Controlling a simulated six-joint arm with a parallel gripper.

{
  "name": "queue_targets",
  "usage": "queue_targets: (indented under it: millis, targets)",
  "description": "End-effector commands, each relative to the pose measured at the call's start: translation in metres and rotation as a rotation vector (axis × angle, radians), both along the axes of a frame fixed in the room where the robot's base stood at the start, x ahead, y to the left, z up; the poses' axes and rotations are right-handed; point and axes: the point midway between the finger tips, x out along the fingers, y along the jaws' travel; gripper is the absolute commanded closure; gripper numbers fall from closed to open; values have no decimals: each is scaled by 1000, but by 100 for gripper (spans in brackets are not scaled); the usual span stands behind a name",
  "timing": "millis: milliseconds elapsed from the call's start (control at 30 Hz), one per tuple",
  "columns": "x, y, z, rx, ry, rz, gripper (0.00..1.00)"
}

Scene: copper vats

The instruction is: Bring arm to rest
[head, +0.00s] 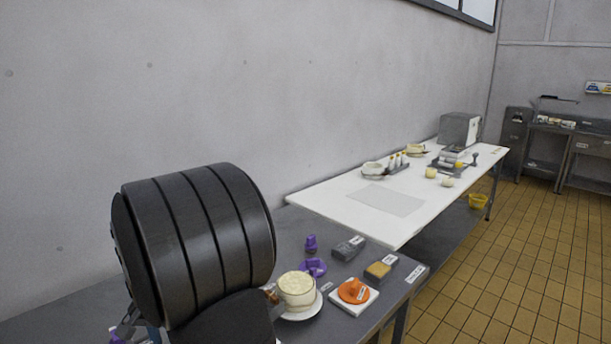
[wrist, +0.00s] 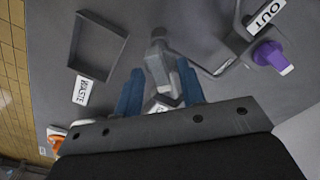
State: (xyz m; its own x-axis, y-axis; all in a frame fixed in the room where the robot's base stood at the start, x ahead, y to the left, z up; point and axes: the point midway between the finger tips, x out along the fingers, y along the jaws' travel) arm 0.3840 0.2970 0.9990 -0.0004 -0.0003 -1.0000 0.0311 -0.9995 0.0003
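My gripper (wrist: 160,88) shows in the wrist view with its two blue fingers apart. A grey object (wrist: 158,62) with an upright part lies in line with the gap between them. Space shows on both sides of it, and I cannot tell how far below the fingers it is. In the head view, the big dark ribbed cylinder at the left appears to be part of my arm. It hides much of the near table, and the fingertips are not clearly visible there.
The dark table (head: 345,322) holds a cream-filled pot (head: 297,290), an orange object (head: 354,290), a yellow block (head: 379,270) and purple pieces (head: 311,243). In the wrist view are a grey "WASTE" tray (wrist: 122,36) and a purple knob (wrist: 268,54) by an "OUT" label. A white table (head: 320,195) stands beyond.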

Motion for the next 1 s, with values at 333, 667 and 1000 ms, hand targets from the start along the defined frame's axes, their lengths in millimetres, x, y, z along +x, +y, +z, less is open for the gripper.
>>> queue_targets:
  millis: [333,667,1000]
  targets:
    - [1,0,47,3,-4,-108,64]
    - [1,0,113,3,-4,-106,64]
    - [1,0,176,3,3,-111,64]
